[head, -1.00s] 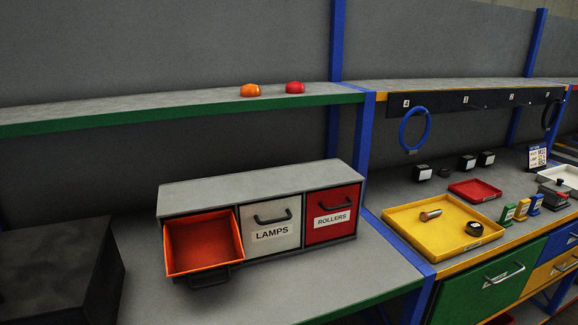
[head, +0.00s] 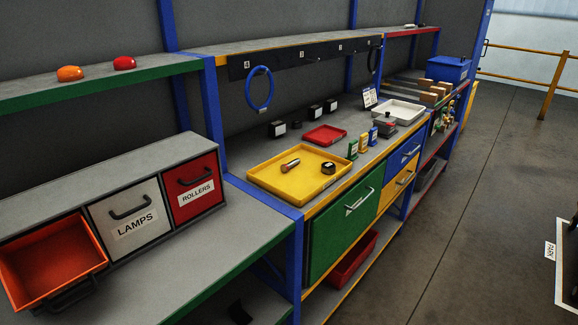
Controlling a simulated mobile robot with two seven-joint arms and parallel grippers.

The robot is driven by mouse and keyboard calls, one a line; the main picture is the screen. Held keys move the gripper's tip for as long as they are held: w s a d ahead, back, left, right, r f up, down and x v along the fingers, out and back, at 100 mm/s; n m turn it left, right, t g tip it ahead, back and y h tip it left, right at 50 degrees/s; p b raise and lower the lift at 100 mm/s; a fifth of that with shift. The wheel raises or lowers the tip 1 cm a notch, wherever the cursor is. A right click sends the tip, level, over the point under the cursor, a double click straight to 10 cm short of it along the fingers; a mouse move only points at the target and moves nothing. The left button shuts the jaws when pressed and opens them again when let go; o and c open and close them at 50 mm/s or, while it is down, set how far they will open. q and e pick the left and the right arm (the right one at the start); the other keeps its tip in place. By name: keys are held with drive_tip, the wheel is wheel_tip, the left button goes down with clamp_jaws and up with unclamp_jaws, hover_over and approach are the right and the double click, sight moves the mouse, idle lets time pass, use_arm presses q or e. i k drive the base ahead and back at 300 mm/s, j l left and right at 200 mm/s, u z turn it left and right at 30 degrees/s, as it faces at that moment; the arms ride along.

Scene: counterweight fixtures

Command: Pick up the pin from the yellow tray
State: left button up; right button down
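The yellow tray (head: 300,187) stands on the bench in the middle of the head view. The pin (head: 290,165), a short metallic, copper-toned cylinder, lies on its side in the tray's left half. Neither of my grippers is in view.
An open orange drawer (head: 52,262) juts out at the lower left. A red tray (head: 325,134) and several black blocks stand behind the yellow tray. A blue ring (head: 260,89) hangs above. Small coloured holders (head: 363,143) stand right of it. Open floor (head: 455,190) lies at right.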

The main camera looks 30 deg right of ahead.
sight(284, 168)
drive_tip(key=u, duration=0.35)
drive_tip(key=l+u, duration=0.15)
drive_tip(key=u, duration=0.55)
drive_tip(key=k+l+u, duration=0.2)
drive_tip(key=l+u, duration=0.2)
drive_tip(key=k+l+u, duration=0.2)
drive_tip(key=l+u, duration=0.15)
drive_tip(key=k+l+u, duration=0.45)
drive_tip(key=k+l, duration=0.5)
drive_tip(key=k+l+u, duration=0.15)
drive_tip(key=k, duration=0.3)
drive_tip(key=l, duration=0.1)
